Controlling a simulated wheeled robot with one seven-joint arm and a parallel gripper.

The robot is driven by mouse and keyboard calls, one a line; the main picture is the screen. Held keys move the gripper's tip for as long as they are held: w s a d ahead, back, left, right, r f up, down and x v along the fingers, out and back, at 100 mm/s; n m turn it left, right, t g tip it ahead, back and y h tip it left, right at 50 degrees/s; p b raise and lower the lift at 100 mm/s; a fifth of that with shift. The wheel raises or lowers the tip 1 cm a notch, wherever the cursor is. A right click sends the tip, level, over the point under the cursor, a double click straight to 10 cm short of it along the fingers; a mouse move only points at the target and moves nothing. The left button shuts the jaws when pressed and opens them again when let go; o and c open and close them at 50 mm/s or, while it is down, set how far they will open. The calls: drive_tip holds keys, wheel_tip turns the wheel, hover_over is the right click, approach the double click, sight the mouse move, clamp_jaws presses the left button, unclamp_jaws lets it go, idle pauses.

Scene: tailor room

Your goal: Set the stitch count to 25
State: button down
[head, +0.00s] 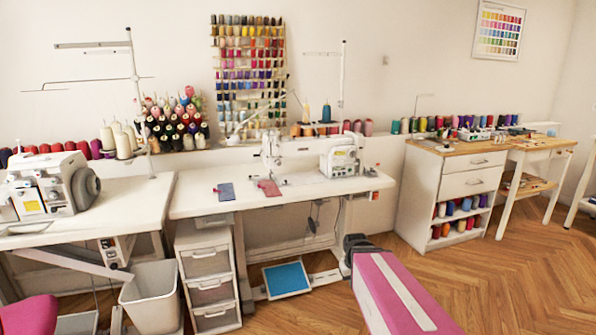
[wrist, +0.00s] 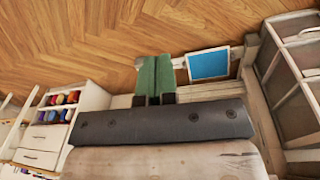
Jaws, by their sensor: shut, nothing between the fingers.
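A white sewing machine (head: 342,157) stands on the middle white table, its wide end to the right and its needle head to the left. Its controls are too small to read, and no stitch count number can be made out. A second white machine (head: 55,187) with a yellow label and a grey handwheel stands on the left table. My gripper (wrist: 154,62) shows in the wrist view as two green fingers side by side, shut and empty. It is over the floor near the blue pedal, apart from both machines. My pink arm reaches toward the middle table in the head view.
A blue pedal (head: 286,278) is under the middle table (head: 215,203), beside a drawer unit (head: 207,275) and a grey bin (head: 151,297). A cabinet (head: 455,190) with thread spools stands right. A pink seat (head: 30,314) is front left. Floor is clear at right.

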drive_tip(key=shift+m+g+y, duration=0.3)
drive_tip(key=shift+m+g, duration=0.3)
drive_tip(key=shift+m, duration=0.3)
drive_tip(key=s, duration=0.3)
drive_tip(key=s+f, duration=0.1)
drive_tip(key=shift+s+a+f, duration=0.1)
drive_tip(key=shift+s+a, duration=0.1)
drive_tip(key=shift+a, duration=0.15)
